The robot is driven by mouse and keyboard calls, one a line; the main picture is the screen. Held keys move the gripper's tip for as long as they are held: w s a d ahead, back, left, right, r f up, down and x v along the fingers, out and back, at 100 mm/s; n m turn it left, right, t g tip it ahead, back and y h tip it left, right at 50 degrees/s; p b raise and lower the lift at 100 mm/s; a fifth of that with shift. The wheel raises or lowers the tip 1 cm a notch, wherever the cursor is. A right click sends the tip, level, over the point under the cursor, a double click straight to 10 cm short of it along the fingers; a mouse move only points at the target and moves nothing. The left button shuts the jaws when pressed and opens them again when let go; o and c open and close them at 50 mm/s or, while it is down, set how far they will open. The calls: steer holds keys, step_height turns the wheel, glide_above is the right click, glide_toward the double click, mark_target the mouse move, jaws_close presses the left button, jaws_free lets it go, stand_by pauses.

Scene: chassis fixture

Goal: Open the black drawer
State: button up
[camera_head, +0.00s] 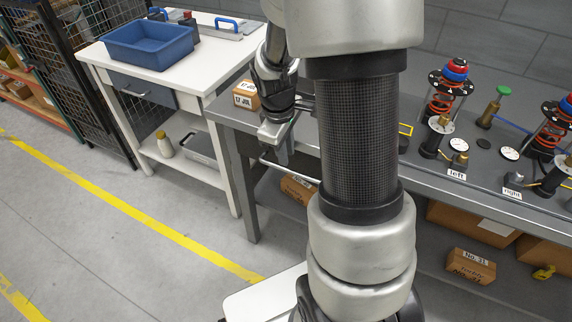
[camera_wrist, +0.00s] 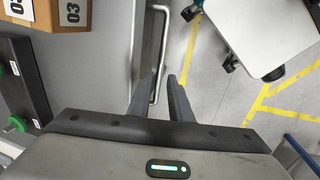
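A dark drawer front under the grey workbench has a silver bar handle (camera_head: 290,172), partly hidden by my arm in the head view. The handle also shows in the wrist view (camera_wrist: 162,50), running upward from between my fingers. My gripper (camera_head: 283,156) points down at the bench's front edge by this handle. In the wrist view its two fingers (camera_wrist: 158,82) are apart, one on each side of the handle's near end, with gaps visible. I cannot tell their height relative to the bar. A second dark-fronted drawer (camera_head: 145,90) sits shut under the white table.
A cardboard box (camera_head: 246,95) stands on the bench's left end, close to my gripper. Spring assemblies (camera_head: 448,88) and gauges stand farther right. The white table holds a blue bin (camera_head: 150,46). Floor with yellow lines is clear at the left.

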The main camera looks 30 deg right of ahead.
mark_target(288, 169)
steer(key=f, duration=0.4)
steer(key=d+f+b, duration=0.1)
steer(key=f, duration=0.1)
steer(key=shift+w, duration=0.4)
steer(key=shift+c, duration=0.5)
jaws_close()
